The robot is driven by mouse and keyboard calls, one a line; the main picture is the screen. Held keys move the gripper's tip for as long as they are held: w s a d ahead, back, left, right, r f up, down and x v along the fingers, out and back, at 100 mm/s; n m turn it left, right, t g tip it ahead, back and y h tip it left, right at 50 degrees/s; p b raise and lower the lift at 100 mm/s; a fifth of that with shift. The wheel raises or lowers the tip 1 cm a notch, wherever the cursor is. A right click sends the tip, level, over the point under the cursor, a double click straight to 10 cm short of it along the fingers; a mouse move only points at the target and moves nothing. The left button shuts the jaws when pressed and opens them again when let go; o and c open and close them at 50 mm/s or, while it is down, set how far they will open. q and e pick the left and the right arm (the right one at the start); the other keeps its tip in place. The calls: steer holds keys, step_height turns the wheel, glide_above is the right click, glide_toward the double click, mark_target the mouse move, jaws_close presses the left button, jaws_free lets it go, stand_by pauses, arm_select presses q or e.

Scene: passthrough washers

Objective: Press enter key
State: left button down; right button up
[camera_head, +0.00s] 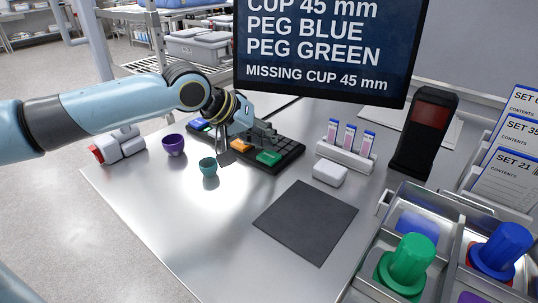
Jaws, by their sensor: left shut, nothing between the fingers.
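A black keyboard (289,150) lies on the metal table below the screen. It has a green key (268,158), an orange key (241,146) and a blue key at its left end (199,125). I cannot read any label on the keys. My left gripper (226,157) is shut and empty, fingers pointing down by the keyboard's front edge near the orange key. I cannot tell whether it touches a key. The gripper and wrist hide part of the keyboard. My right gripper is not in view.
A purple cup (173,145) and a teal cup (209,167) stand close to the left gripper. A screen (323,75) reads "MISSING CUP 45 mm". A dark mat (306,222), a vial rack (346,157) and a tray with green and blue pegs (408,262) lie to the right.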

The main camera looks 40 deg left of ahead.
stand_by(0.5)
arm_select(q)
steer(key=shift+f, duration=0.15)
steer(key=shift+f, duration=0.25)
steer(key=shift+f, duration=0.45)
stand_by(0.8)
stand_by(0.3)
steer(key=shift+r+p, duration=0.85)
steer(key=shift+p, duration=0.3)
